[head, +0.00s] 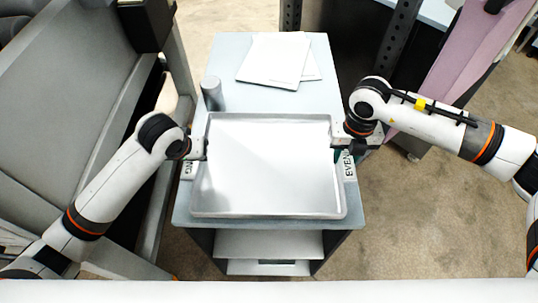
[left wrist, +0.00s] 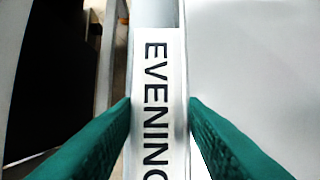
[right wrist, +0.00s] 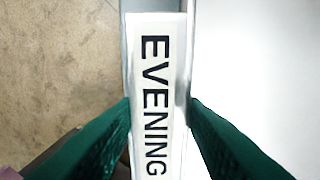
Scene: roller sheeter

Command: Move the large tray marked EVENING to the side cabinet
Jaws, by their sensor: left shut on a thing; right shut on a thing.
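The large silver tray (head: 268,165) is empty and level over the top of a pale grey-blue cabinet (head: 325,95). I cannot tell whether it rests on that top or hangs just above. My left gripper (head: 198,148) is shut on its left rim, and my right gripper (head: 343,145) on its right rim. White EVENING labels show on both rims, in the left wrist view (left wrist: 157,75) and the right wrist view (right wrist: 157,75), between the green fingers. Those fingers straddle each rim.
A grey cylinder (head: 212,93) stands close behind the tray's far left corner. White sheets (head: 275,58) lie at the back of the cabinet top. A large grey machine (head: 70,85) stands close on the left. The floor (head: 400,220) to the right is open.

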